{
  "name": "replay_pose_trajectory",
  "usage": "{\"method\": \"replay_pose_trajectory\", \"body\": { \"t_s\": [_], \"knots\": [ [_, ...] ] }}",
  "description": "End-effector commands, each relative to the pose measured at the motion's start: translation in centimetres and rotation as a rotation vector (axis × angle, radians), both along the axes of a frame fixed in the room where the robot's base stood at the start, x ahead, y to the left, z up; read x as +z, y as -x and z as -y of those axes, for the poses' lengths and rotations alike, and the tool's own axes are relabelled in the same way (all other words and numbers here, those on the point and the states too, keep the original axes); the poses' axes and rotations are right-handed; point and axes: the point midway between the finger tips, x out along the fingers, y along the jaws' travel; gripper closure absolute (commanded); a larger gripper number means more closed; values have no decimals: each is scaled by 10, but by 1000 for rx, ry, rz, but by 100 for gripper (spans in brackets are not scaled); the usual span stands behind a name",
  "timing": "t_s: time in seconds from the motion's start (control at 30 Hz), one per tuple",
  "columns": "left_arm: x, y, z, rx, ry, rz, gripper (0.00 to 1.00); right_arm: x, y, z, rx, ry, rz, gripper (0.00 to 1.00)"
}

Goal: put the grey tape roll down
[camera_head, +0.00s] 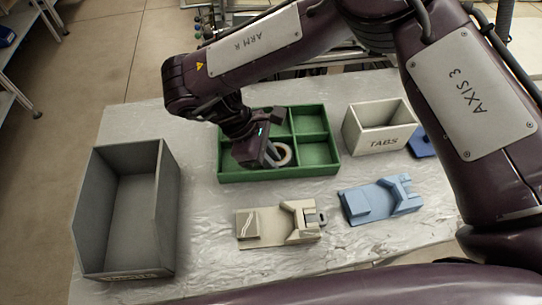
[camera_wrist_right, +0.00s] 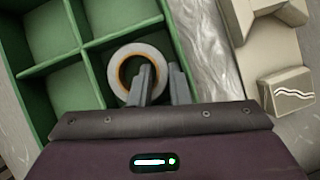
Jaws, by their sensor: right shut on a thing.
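The grey tape roll (camera_head: 289,153) is a pale ring with an orange-brown inner edge, and it also shows in the right wrist view (camera_wrist_right: 114,70). My right gripper (camera_head: 271,162) is shut on one side of its ring, with the fingers (camera_wrist_right: 162,84) straddling the roll's wall. The roll is over the front part of the green divided tray (camera_head: 237,176). I cannot tell whether it touches the tray floor. The gripper hides part of the roll in the head view. My left gripper is not in view.
A grey open bin (camera_head: 167,205) stands at the left of the table. A beige dispenser (camera_head: 272,230) and a blue one (camera_head: 378,203) sit in front of the tray. A white box marked TABS (camera_head: 383,139) and a blue piece (camera_head: 421,146) are at the right.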

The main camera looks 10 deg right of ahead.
Motion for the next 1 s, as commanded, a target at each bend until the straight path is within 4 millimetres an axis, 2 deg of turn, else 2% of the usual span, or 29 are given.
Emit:
{"method": "replay_pose_trajectory", "body": {
  "t_s": [0.17, 0.2, 0.27, 0.5, 0.63, 0.77, 1.0],
  "knots": [
    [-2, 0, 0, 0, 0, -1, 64, -3, 0, 0, 0, 0, 0, 100],
    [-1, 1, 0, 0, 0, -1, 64, -2, 0, 0, 0, 0, 0, 80],
    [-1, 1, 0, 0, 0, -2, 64, -2, 0, 0, 1, 0, 0, 75],
    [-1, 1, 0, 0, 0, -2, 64, -2, 0, 0, 1, 0, 0, 75],
    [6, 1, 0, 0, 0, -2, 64, 6, 0, -2, 1, 1, -1, 75],
    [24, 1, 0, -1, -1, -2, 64, 24, -3, -9, 1, 1, 2, 75],
    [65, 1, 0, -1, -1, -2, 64, 66, -11, -30, 1, 1, 2, 75]
  ]
}}
